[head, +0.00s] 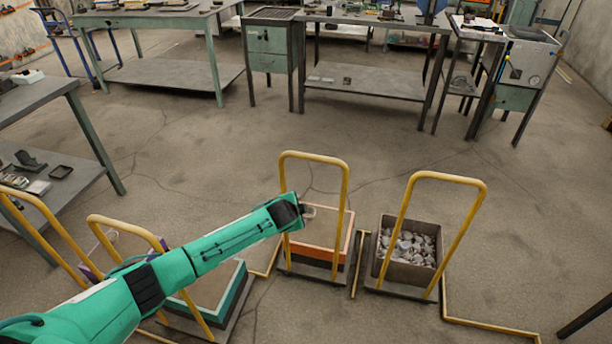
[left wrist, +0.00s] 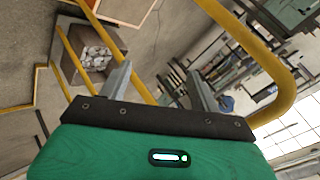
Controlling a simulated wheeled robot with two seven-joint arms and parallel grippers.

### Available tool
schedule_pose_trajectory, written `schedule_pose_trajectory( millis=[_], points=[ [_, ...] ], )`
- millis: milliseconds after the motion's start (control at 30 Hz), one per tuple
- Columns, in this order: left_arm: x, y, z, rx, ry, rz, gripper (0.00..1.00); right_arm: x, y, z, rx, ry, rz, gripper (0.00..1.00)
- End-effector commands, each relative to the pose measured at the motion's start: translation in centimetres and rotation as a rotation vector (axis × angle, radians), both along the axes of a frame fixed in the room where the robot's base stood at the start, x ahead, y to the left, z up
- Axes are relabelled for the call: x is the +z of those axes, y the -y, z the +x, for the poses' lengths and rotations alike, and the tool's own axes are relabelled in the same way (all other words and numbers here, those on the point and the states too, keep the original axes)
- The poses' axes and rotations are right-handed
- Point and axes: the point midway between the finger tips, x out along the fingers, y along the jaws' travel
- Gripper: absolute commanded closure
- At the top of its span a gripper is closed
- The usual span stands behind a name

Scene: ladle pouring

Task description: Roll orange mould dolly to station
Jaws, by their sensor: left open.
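The orange mould dolly (head: 312,254) stands in the middle foreground, a box with an orange band on a low dark base. Its upright yellow handle (head: 315,157) rises above the near side of the box. My left gripper (head: 306,210) is at the handle's left post, partly in front of the box. In the left wrist view my left gripper's fingers (left wrist: 160,78) are spread apart. A yellow bar (left wrist: 128,62) shows between them, and a thicker curved yellow bar (left wrist: 245,38) passes to the right. I cannot tell whether a finger touches the bar. My right gripper is not in view.
A dolly with a bin of grey lumps (head: 408,250) stands close on the right. A teal-banded dolly (head: 236,294) is on the left, partly behind my arm. Yellow floor lines (head: 490,328) edge the bays. Open floor (head: 240,150) reaches back to the workbenches (head: 365,78).

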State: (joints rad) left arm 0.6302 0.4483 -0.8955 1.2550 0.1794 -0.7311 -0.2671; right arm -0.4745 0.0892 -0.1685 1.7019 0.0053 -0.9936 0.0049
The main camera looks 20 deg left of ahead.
Motion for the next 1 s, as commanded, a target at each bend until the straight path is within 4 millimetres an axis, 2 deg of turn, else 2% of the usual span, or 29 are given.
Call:
schedule_pose_trajectory(
  millis=[33,200,300,433,533,667,867,1000],
  points=[
    [1.8,0.3,1.4,-0.033,0.04,0.039,0.36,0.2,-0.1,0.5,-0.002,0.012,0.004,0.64],
    [8.5,1.3,3.6,-0.125,0.13,0.178,0.36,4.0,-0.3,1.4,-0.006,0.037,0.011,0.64],
    [11.6,1.5,3.9,-0.167,0.17,0.259,0.36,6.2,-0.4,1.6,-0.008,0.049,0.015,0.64],
    [14.6,1.6,3.7,-0.202,0.206,0.344,0.36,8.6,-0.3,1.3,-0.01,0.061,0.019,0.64],
    [16.0,1.5,3.5,-0.216,0.218,0.385,0.36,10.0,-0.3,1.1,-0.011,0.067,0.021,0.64],
    [16.7,1.5,3.4,-0.225,0.224,0.409,0.36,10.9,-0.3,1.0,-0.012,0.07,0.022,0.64],
    [16.3,1.5,4.0,-0.226,0.225,0.412,0.36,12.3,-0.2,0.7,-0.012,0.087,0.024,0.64],
    [15.7,1.5,4.9,-0.225,0.225,0.412,0.36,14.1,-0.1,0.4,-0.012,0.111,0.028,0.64]
  ],
)
